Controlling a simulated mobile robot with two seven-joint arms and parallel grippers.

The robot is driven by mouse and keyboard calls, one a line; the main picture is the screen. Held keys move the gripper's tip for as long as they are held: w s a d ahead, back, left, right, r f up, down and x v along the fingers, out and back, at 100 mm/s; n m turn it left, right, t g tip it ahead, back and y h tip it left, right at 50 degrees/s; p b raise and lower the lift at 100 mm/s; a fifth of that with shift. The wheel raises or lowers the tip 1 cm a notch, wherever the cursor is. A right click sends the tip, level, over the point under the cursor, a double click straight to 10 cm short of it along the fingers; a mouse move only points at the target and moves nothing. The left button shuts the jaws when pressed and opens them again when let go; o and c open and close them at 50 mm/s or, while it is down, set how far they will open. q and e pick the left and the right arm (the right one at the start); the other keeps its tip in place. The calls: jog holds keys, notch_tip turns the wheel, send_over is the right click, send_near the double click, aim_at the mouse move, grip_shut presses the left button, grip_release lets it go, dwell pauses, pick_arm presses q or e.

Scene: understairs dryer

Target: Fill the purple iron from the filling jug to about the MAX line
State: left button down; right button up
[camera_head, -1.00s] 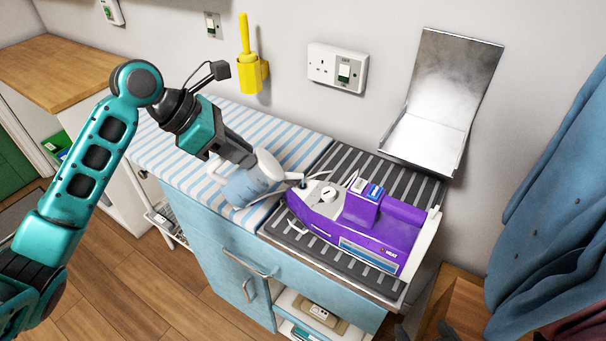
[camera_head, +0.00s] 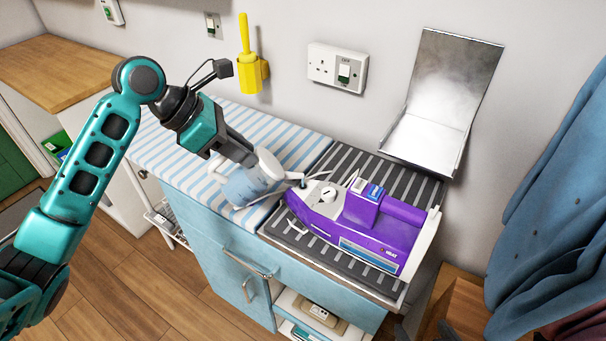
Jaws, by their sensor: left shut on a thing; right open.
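The purple iron (camera_head: 374,231) lies on a dark striped rest at the right end of the blue cabinet top. Its white front part with a round dial faces left. The filling jug (camera_head: 250,184), pale and translucent with bluish water showing, is tilted to the right. Its spout reaches the iron's front end near a small dark filler opening; I cannot tell whether water is flowing. My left gripper (camera_head: 246,160) is shut on the jug at its upper left side. The MAX line cannot be made out. My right gripper is not clearly in view.
A striped cloth pad (camera_head: 190,150) covers the cabinet top left of the iron. A metal plate (camera_head: 440,100) stands against the wall behind. A yellow holder (camera_head: 252,75) and a socket (camera_head: 337,68) are on the wall. Blue fabric (camera_head: 550,210) hangs at the right.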

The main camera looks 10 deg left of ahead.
aim_at(221, 164)
pick_arm(q)
jog(key=shift+r, duration=0.1)
jog(key=shift+w+d+r+y, duration=0.15)
jog(key=shift+d+r+y, duration=0.05)
jog(key=shift+y, duration=0.1)
jog(key=shift+w+d+r+g, duration=0.1)
jog(key=shift+d+r+g, duration=0.2)
jog(key=shift+r, duration=0.05)
dwell(2.6)
dwell(0.3)
jog(key=shift+s+a+f+t+h+b, duration=0.2)
jog(key=shift+a+f+h, duration=0.15)
jog(key=shift+f, duration=0.25)
jog(key=shift+s+a+f+t+h+b, duration=0.2)
jog(key=shift+a+f+h, duration=0.15)
jog(key=shift+f, duration=0.25)
jog(key=shift+s+a+f+t+h+b, duration=0.2)
jog(key=shift+a+f+t+h+b, duration=0.15)
jog(key=shift+f+h, duration=0.25)
jog(key=shift+s+a+f+t+h+b, duration=0.15)
jog(key=shift+a+f+t+h+b, duration=0.1)
jog(key=shift+a+f+h, duration=0.3)
jog(key=shift+d, duration=0.1)
